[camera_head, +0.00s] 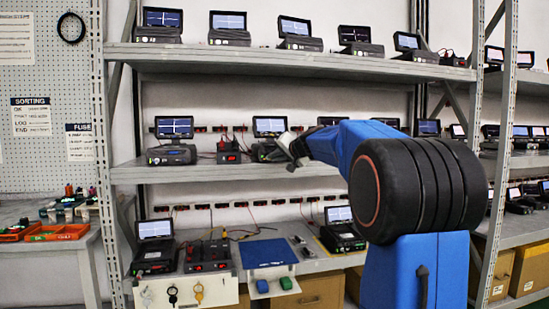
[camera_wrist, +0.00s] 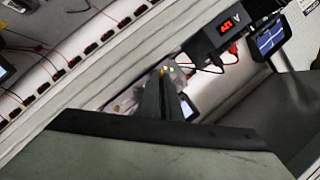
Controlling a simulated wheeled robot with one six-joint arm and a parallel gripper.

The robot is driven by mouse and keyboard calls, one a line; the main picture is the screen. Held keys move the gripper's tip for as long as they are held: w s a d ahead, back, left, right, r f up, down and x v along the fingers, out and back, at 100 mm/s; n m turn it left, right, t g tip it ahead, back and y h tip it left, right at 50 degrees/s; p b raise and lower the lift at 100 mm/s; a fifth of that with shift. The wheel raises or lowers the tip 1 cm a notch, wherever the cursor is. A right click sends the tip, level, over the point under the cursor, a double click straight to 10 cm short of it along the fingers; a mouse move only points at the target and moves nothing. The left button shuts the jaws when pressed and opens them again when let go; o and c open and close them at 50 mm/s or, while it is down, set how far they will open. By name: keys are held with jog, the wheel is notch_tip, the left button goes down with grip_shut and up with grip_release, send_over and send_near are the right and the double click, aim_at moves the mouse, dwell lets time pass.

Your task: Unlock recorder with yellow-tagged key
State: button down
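A yellow-tagged key (camera_head: 198,292) hangs on the white front panel (camera_head: 222,292) below the lower shelf. A dark-tagged key (camera_head: 172,296) hangs to its left. Recorders with raised screens stand along the shelves: one at the middle shelf's left (camera_head: 172,152), one on the lower shelf at left (camera_head: 155,247), and one at lower right (camera_head: 341,232). I cannot tell which is locked. My gripper (camera_head: 290,148) is at the middle shelf, in front of a recorder (camera_head: 268,128), well above the keys. Its fingers (camera_wrist: 166,92) look narrow and dark in the wrist view; their opening is unclear.
A power unit with red digits (camera_head: 228,152) stands beside the gripper and shows in the wrist view (camera_wrist: 222,38). A blue mat (camera_head: 268,253) lies on the lower shelf. Rack uprights (camera_head: 104,150) and shelf edges border the space. Orange bins (camera_head: 58,232) sit on the left bench.

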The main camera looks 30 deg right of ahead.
jog(key=c, duration=2)
grip_release()
jog(key=v, duration=1.7)
jog(key=shift+s+r, duration=0.1)
jog(key=shift+s, duration=0.1)
